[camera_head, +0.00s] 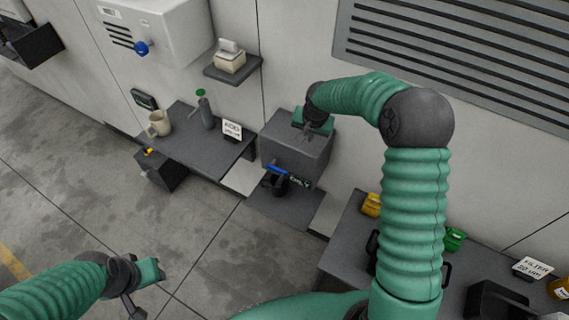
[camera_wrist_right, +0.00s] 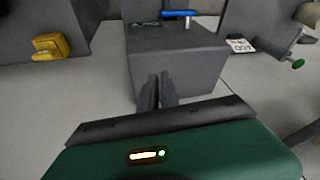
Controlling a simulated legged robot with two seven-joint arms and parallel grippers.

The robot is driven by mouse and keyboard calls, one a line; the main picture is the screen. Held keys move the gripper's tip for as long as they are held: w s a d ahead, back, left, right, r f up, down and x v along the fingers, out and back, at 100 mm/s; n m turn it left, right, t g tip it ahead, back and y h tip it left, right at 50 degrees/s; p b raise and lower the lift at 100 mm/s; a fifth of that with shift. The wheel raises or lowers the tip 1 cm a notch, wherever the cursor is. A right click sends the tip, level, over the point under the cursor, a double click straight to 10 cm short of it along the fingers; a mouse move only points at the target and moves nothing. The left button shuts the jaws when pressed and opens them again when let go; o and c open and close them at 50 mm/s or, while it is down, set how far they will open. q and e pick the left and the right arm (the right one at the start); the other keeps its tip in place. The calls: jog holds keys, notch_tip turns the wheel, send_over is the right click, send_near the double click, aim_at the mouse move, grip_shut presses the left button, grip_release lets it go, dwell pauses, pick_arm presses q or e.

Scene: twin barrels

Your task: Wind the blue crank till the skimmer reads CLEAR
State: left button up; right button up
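The grey skimmer box (camera_head: 296,150) stands by the wall in the middle of the head view. The blue crank (camera_head: 277,169) is a bar on its front; it also shows in the wrist view (camera_wrist_right: 178,13). Beside the crank a small green-lettered readout (camera_head: 299,182) seems to say OILY. My right gripper (camera_head: 308,136) is above the top of the box, apart from the crank. In the wrist view its dark fingers (camera_wrist_right: 158,90) are close together with nothing between them. My left gripper (camera_head: 132,304) is low at the left over open floor, its fingers unclear.
A wall unit with a blue knob (camera_head: 141,47) hangs upper left. A bench (camera_head: 185,150) left of the box carries a mug (camera_head: 159,123), a grey bottle-like item (camera_head: 206,113) and a sign (camera_head: 232,130). Yellow (camera_head: 372,205) and green (camera_head: 454,239) items sit right.

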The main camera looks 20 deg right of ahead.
aim_at(288, 173)
jog(key=d+n, duration=0.1)
jog(key=d+f+n+t, duration=0.1)
jog(key=d, duration=0.1)
jog(key=d+f+n+h, duration=0.1)
jog(key=d, duration=0.1)
jog(key=shift+w+t, duration=0.25)
jog(key=shift+t, duration=0.15)
grip_shut()
jog(key=d+f+n+t, duration=0.1)
jog(key=n, duration=0.2)
jog(key=shift+d+f+y, duration=0.15)
jog(key=shift+f+y, duration=0.05)
jog(key=shift+y, duration=0.2)
jog(key=s+a+n+y, duration=0.1)
jog(key=n, duration=0.1)
jog(key=s+a+f+n+t+y, duration=0.1)
jog(key=s+n, duration=0.1)
jog(key=s+a+f+n+t+y, duration=0.1)
jog(key=a+n+y, duration=0.1)
jog(key=shift+s+f, duration=0.15)
jog(key=shift+f, duration=0.05)
jog(key=s+a+n+y, duration=0.4)
jog(key=s+a, duration=0.2)
jog(key=w+a+f+p, duration=0.1)
jog(key=w+a+f, duration=0.4)
jog(key=f, duration=0.5)
jog(key=shift+w+g, duration=0.3)
jog(key=shift+w, duration=0.8)
